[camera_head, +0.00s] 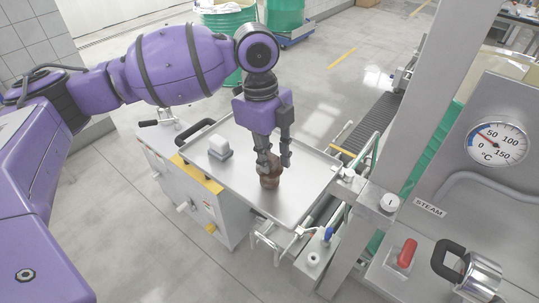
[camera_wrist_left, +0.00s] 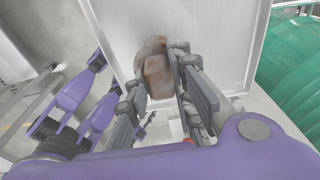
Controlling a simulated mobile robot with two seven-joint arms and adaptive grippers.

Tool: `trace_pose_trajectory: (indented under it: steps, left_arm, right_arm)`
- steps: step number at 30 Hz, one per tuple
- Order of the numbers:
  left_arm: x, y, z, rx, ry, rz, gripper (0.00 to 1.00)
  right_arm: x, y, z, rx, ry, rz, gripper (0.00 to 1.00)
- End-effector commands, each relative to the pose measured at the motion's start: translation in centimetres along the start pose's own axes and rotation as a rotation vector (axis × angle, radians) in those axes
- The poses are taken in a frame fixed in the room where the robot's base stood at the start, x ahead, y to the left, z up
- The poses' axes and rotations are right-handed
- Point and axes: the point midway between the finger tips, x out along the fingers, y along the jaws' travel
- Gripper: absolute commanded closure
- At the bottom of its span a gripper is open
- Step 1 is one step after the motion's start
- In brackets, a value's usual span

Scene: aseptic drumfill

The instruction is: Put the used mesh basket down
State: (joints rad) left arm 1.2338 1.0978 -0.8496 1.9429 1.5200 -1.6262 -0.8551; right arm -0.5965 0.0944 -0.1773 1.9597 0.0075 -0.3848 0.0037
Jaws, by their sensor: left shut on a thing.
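The used mesh basket (camera_head: 270,179) is a small, brown, stained piece over the steel tray top (camera_head: 245,190) of a cart. My left gripper (camera_head: 274,160) points down from above and is shut on the basket, its fingers on either side. The basket also shows between the fingers in the left wrist view (camera_wrist_left: 157,75), above the pale metal surface. I cannot tell whether its underside touches the tray. The fingers hide part of it. My right gripper does not show.
A black handle (camera_head: 195,131) is at the cart's left edge. A steam panel with a gauge (camera_head: 497,144) and steel post stand at right. Green drums (camera_head: 226,30) are behind. The tray's front is bare.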

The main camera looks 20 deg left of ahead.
Motion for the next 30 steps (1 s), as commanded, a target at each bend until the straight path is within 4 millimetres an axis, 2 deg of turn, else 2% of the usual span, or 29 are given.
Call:
trace_pose_trajectory:
  steps: [1,2,6,14,18,22,30]
  left_arm:
    - [0.1,0.0,0.0,0.000,0.000,0.000,1.00]
    - [0.2,0.0,0.0,0.000,0.000,0.000,0.77]
    - [0.2,0.0,0.0,0.000,0.000,0.001,0.60]
    - [0.2,0.0,0.0,-0.001,0.000,0.001,0.60]
    - [-0.5,0.0,0.0,-0.001,0.000,0.001,0.60]
    - [-2.6,-0.1,0.0,-0.001,-0.001,-0.003,0.60]
    - [-8.5,-0.1,0.0,-0.001,0.000,-0.003,0.60]
  right_arm:
    - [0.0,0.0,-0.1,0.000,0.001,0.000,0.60]
    - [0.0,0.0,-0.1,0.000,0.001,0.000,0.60]
    - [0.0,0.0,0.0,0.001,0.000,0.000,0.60]
    - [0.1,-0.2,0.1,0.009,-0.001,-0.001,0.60]
    - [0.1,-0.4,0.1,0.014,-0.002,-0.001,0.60]
    - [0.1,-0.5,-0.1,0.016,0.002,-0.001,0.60]
    - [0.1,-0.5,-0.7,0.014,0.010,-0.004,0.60]
